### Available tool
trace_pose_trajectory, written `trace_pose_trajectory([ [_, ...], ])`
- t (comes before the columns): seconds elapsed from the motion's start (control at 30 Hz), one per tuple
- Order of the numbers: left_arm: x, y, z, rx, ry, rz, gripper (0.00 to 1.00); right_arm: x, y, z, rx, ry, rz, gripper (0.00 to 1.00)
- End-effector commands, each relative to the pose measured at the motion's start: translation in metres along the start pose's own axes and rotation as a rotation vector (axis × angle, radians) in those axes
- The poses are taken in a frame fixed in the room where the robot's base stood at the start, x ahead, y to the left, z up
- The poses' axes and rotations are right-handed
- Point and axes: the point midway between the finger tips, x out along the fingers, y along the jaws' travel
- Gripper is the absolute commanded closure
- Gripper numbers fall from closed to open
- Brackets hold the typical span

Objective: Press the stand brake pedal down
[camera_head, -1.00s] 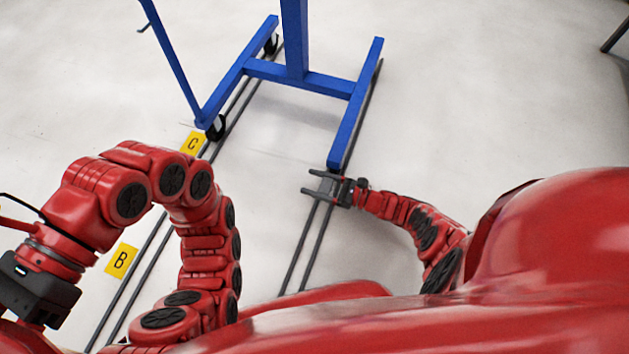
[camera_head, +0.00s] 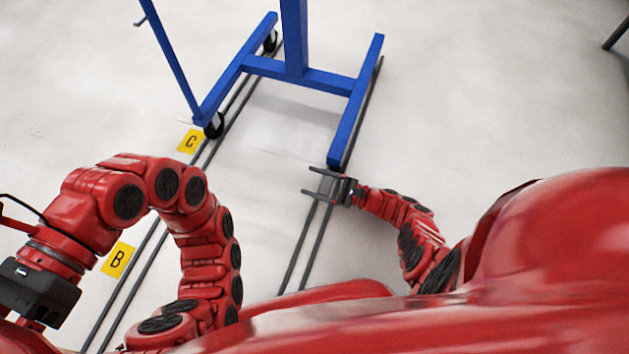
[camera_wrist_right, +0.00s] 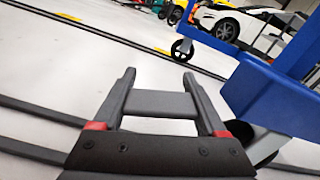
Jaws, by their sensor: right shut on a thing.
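The blue stand (camera_head: 312,80) stands on the floor on black casters. Its near leg end lies just beyond my right gripper (camera_head: 308,179), which is low over the floor rails. In the right wrist view, my right gripper (camera_wrist_right: 160,88) has its fingers apart on the two sides of a grey bar-like piece (camera_wrist_right: 160,103). A blue leg (camera_wrist_right: 272,100) with a black caster (camera_wrist_right: 262,145) is close to its right. I cannot make out the brake pedal for certain. My left arm is bent at the left; its gripper fingers are not in view.
Dark rails (camera_head: 313,245) run along the pale floor beneath the stand. Yellow markers B (camera_head: 118,260) and C (camera_head: 191,141) lie at the left. A white car (camera_wrist_right: 232,22) is in the background.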

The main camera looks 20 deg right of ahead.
Motion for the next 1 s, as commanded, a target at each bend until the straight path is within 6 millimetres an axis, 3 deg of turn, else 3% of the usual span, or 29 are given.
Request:
trace_pose_trajectory([
  [0.17,0.0,0.0,0.0,0.0,0.0,0.0,0.5,0.0,0.001,-0.001,-0.001,0.001,0.001,0.81],
  [0.2,0.0,0.0,0.0,0.0,0.0,0.0,0.5,0.0,0.001,-0.001,0.0,0.001,0.001,0.18],
  [0.3,0.0,0.0,0.0,0.0,0.0,0.0,0.5,0.0,0.0,0.0,0.0,0.001,0.0,0.0],
  [0.67,0.0,0.0,0.002,-0.006,0.005,-0.008,0.5,-0.008,0.0,0.0,0.001,0.002,0.0,0.0],
  [0.77,0.001,0.0,0.005,-0.018,0.016,-0.022,0.5,-0.024,-0.001,0.002,0.001,0.001,0.0,0.0],
  [1.0,0.001,-0.001,0.005,-0.029,0.027,-0.039,0.5,-0.086,-0.001,-0.001,0.002,0.002,-0.001,0.0],
])
